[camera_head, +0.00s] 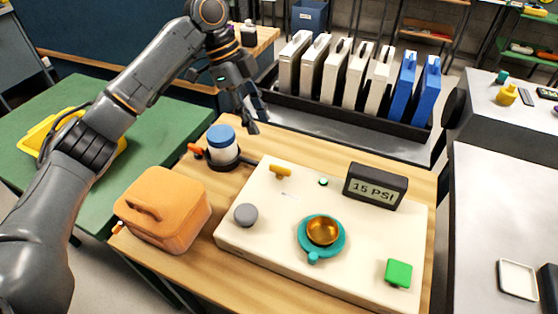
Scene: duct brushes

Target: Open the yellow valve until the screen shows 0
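A cream panel box (250,228) lies on the wooden table. A small yellow valve handle (280,171) sits near its back left edge. The dark screen (376,187) stands at the panel's back right and reads 15 PSI. My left gripper (256,116) hangs above and behind the panel's back left, apart from the valve. Its fingers look spread, with nothing between them. My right gripper is not in view.
A blue-lidded jar (222,142) in a dark holder and an orange case (163,209) stand left of the panel. A grey knob (245,215), a teal ring with a gold bowl (321,235) and a green button (398,273) are on the panel. A rack (345,113) stands behind.

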